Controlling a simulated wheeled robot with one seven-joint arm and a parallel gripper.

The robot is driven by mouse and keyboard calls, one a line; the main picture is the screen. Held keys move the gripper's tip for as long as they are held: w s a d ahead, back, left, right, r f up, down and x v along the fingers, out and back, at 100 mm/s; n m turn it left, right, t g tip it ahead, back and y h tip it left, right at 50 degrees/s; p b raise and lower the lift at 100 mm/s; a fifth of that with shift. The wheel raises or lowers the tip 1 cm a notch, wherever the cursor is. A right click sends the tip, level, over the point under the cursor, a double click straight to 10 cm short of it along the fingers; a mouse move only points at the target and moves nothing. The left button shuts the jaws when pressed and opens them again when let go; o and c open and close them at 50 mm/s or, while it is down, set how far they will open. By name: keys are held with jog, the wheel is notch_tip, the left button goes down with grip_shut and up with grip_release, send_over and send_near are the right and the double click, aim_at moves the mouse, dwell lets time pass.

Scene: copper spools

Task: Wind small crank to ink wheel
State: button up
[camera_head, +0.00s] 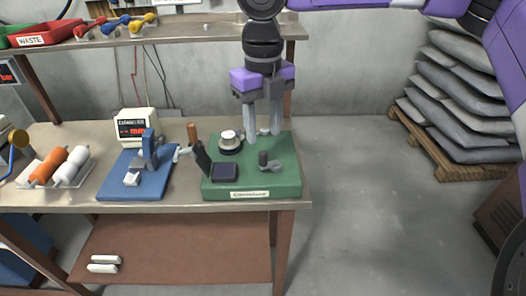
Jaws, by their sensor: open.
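A green base (285,188) with a white label on its front edge stands at the right end of the workbench. What looks like the small crank, a dark upright knob with a grey arm (272,165), sits on its right half. A round dark piece with a white top (229,140) sits at its back left; I cannot tell for sure whether it is the ink wheel. My gripper (263,132) points down over the back of the green base, behind the crank. Its two grey fingers are apart, with nothing clearly held between them.
A dark square pad (224,172) and a black lever (202,158) sit at the base's left. A blue fixture (140,182), a small display box (135,127) and a tray of rollers (60,165) stand further left. A shelf (180,36) runs behind. Stacked sacks (460,100) lie right.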

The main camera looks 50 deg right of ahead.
aim_at(263, 152)
notch_tip(263, 152, down, 8)
jog(key=shift+r, duration=0.2)
jog(key=shift+c, duration=0.2)
grip_shut()
